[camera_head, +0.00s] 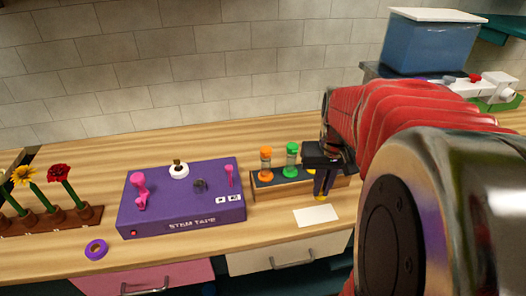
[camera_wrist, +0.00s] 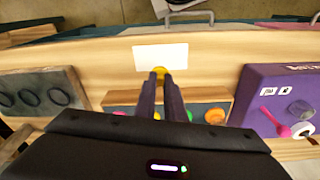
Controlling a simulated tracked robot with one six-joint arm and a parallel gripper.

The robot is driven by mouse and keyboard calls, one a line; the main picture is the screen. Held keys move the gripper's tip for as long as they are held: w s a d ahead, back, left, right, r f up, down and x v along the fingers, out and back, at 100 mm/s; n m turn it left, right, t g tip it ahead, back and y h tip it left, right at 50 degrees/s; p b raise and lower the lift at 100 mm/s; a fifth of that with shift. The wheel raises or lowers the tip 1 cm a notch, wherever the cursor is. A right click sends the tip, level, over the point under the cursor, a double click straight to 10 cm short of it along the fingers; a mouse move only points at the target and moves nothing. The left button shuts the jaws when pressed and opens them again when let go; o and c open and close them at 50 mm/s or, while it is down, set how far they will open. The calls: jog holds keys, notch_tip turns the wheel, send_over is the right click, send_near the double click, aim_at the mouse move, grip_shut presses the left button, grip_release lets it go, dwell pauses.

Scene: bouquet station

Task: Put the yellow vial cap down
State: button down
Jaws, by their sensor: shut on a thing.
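My gripper (camera_head: 321,194) is shut on the yellow vial cap (camera_head: 320,197), pointing down in front of the vial rack (camera_head: 283,190). In the wrist view the yellow cap (camera_wrist: 160,72) shows between my fingertips (camera_wrist: 161,77), at the rack-side edge of the white card (camera_wrist: 160,57). The card (camera_head: 316,215) lies flat on the wooden counter. I cannot tell whether the cap touches the counter. The rack holds an orange-capped vial (camera_head: 266,162) and a green-capped vial (camera_head: 291,158). A bit of yellow shows in the rack behind my gripper; the rest is hidden.
A purple stem tape box (camera_head: 183,197) stands left of the rack, with a purple tape ring (camera_head: 96,249) in front. Flowers (camera_head: 59,174) stand in a holder at far left. A blue bin (camera_head: 428,43) is at back right. The counter around the card is clear.

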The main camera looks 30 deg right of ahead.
aim_at(321, 192)
jog(key=shift+f, duration=2)
jog(key=shift+f, duration=1.85)
jog(key=c, duration=1.8)
grip_release()
jog(key=r, duration=0.4)
jog(key=s+r, duration=0.1)
jog(key=r, duration=0.7)
jog(key=shift+s+a, duration=0.2)
jog(key=shift+a, duration=0.15)
